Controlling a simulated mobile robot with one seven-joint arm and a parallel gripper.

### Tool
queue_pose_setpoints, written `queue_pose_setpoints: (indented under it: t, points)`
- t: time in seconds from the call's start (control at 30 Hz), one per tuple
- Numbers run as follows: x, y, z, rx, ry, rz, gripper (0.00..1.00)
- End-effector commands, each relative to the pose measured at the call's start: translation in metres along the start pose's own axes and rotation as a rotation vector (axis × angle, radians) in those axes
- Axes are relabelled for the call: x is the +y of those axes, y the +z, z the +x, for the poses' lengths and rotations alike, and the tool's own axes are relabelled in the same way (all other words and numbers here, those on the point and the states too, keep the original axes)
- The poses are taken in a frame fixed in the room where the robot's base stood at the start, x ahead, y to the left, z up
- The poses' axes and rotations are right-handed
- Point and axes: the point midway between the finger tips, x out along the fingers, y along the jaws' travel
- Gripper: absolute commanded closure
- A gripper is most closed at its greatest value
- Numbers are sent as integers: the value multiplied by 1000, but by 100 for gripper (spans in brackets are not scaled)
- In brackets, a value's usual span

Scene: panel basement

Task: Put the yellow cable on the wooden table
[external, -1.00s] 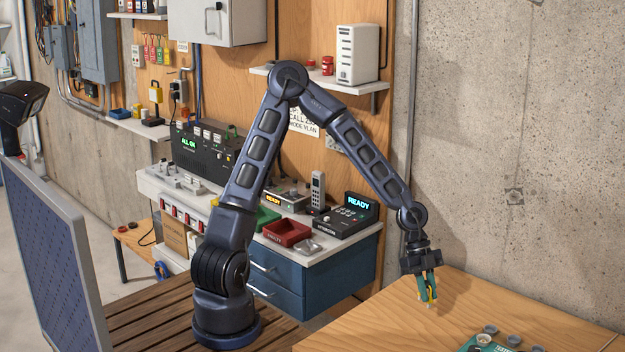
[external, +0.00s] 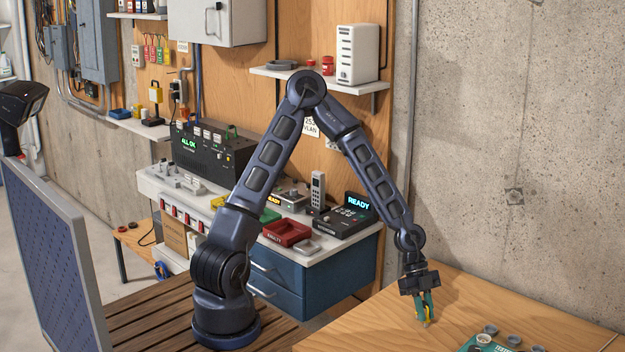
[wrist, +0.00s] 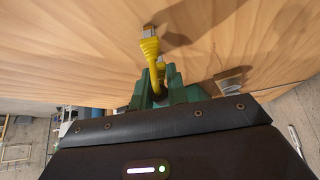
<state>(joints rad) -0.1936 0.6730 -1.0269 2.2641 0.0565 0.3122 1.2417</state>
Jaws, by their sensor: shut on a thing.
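My gripper (external: 426,308) is shut on the yellow cable (external: 427,321) just above the wooden table (external: 375,329) at the lower right of the external view. In the wrist view the yellow cable (wrist: 151,50) sticks out from between the green fingers (wrist: 157,90), with a pale plug at its end. The wood surface (wrist: 80,50) lies right beyond the plug, and a shadow falls on it. I cannot tell whether the plug touches the table. The rest of the cable is hidden by the fingers.
A teal box or card (external: 484,344) and several small grey round pieces (external: 514,340) lie at the table's front right. A concrete wall (external: 520,180) stands behind the table. A white-topped bench with blue drawers (external: 325,275), a red tray (external: 287,232) and devices is to the left.

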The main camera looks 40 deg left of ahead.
Motion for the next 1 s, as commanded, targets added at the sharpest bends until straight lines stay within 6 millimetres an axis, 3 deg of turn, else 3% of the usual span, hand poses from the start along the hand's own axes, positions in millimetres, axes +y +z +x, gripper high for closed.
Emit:
queue_pose_setpoints:
  t: [0.03, 0.13, 0.57, 1.0]
  points:
    - [0, 0, 1, 0, 1, 0, 82]
    - [0, 0, 1, 0, 0, 0, 63]
    - [0, 0, -5, 0, 0, -1, 63]
    - [-1, 0, -54, 0, -2, -2, 63]
